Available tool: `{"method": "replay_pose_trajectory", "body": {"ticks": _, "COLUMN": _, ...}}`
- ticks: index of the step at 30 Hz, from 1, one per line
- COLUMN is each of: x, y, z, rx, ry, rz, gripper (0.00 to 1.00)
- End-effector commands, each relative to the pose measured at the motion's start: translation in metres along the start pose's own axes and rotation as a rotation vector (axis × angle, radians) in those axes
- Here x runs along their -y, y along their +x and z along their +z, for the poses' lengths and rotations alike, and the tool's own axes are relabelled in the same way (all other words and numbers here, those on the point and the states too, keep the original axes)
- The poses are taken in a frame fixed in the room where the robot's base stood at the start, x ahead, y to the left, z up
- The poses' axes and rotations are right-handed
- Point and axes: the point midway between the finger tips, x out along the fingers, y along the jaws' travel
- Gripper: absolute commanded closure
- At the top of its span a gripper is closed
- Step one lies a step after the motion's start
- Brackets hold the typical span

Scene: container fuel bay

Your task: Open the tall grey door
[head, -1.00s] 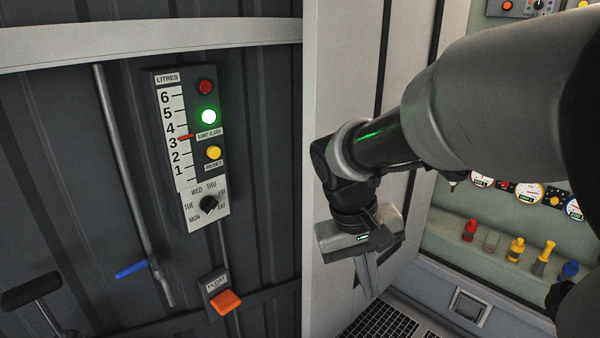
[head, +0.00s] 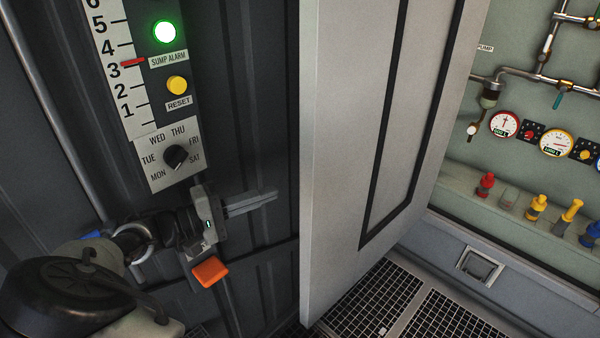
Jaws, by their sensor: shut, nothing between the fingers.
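The tall grey door (head: 345,130) stands ajar in the middle of the head view, its near edge towards me and its panelled face turned to the right. The bay with gauges shows beyond it. No handle shows on the part in view. My gripper (head: 275,197) is to the left of the door, in front of the dark corrugated wall. Its fingers are shut and empty, pointing right towards the door's near edge. A small gap shows in the picture between the fingertips and that edge. The door's left side is hidden.
The dark wall (head: 250,90) carries a litres panel (head: 118,75) with a dial (head: 176,157) and an orange float lever (head: 210,271) just below my gripper. Right of the door are gauges (head: 504,124), coloured valves (head: 537,206) and floor grating (head: 375,300).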

Motion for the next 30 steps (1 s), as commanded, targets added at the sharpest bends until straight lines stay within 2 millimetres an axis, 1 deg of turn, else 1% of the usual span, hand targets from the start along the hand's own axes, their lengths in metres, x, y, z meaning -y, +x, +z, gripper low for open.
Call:
{"method": "replay_pose_trajectory", "body": {"ticks": 2, "x": 0.0, "y": 0.002, "z": -0.001, "rx": -0.004, "ry": 0.001, "rz": 0.007, "gripper": 1.0}}
{"method": "replay_pose_trajectory", "body": {"ticks": 5, "x": 0.0, "y": 0.013, "z": 0.0, "rx": -0.001, "ry": 0.001, "rz": 0.008, "gripper": 1.0}}
{"method": "replay_pose_trajectory", "body": {"ticks": 12, "x": 0.001, "y": 0.057, "z": 0.0, "rx": 0.001, "ry": 0.001, "rz": 0.006, "gripper": 1.0}}
{"method": "replay_pose_trajectory", "body": {"ticks": 18, "x": 0.0, "y": 0.087, "z": 0.0, "rx": 0.0, "ry": 0.001, "rz": 0.005, "gripper": 1.0}}
{"method": "replay_pose_trajectory", "body": {"ticks": 23, "x": 0.0, "y": 0.097, "z": 0.0, "rx": -0.002, "ry": 0.0, "rz": 0.004, "gripper": 1.0}}
{"method": "replay_pose_trajectory", "body": {"ticks": 30, "x": 0.0, "y": 0.099, "z": -0.001, "rx": -0.003, "ry": 0.0, "rz": 0.004, "gripper": 1.0}}
